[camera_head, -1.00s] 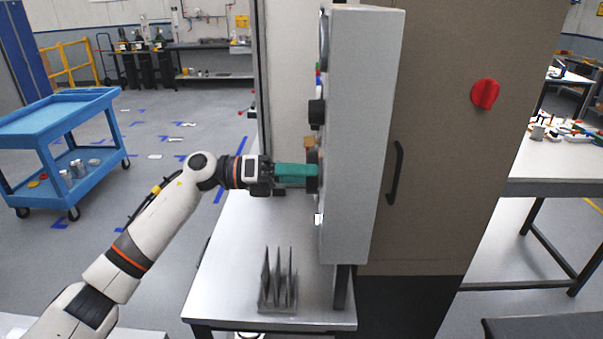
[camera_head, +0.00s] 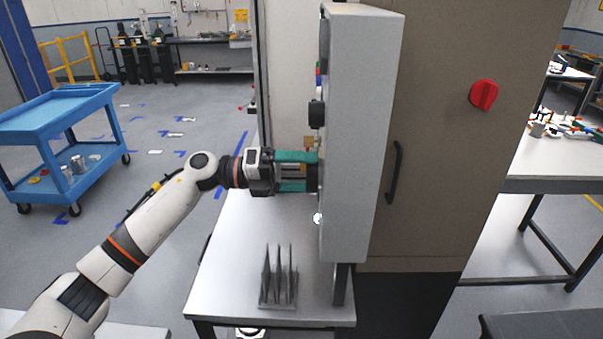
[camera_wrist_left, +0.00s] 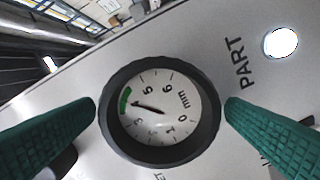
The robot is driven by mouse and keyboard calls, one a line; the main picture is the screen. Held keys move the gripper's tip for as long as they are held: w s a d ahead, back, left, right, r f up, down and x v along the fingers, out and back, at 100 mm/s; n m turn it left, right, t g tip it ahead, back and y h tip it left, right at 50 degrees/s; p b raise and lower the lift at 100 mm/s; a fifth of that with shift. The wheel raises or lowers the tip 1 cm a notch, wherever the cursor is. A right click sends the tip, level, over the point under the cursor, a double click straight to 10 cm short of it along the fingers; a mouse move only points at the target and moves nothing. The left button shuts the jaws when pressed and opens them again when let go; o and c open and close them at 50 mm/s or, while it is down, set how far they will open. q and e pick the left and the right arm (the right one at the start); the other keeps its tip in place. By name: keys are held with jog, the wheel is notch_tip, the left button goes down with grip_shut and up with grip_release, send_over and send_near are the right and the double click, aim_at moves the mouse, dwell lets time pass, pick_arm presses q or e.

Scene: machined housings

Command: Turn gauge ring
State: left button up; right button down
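The gauge ring (camera_wrist_left: 112,132) is a dark round bezel around a white dial (camera_wrist_left: 160,90) marked in mm, on a light grey panel. The dial's needle points left toward a green band. In the head view the gauge is a dark edge-on shape (camera_head: 314,172) on the panel's left face. My left gripper (camera_head: 312,171) has its green fingers one above the other at the gauge. In the left wrist view the fingers (camera_wrist_left: 163,104) stand on both sides of the ring, open, with a thin gap visible at each side. My right gripper is out of view.
The upright grey panel (camera_head: 360,130) stands on a metal table (camera_head: 230,270). Black knobs (camera_head: 316,114) stick out above the gauge. A finned metal rack (camera_head: 277,300) stands below. A cabinet (camera_head: 440,220) with a red knob (camera_head: 484,95) is at the right.

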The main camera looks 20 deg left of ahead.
pick_arm(q)
jog(key=b+v, duration=0.6)
jog(key=v, duration=0.6)
dwell(0.4)
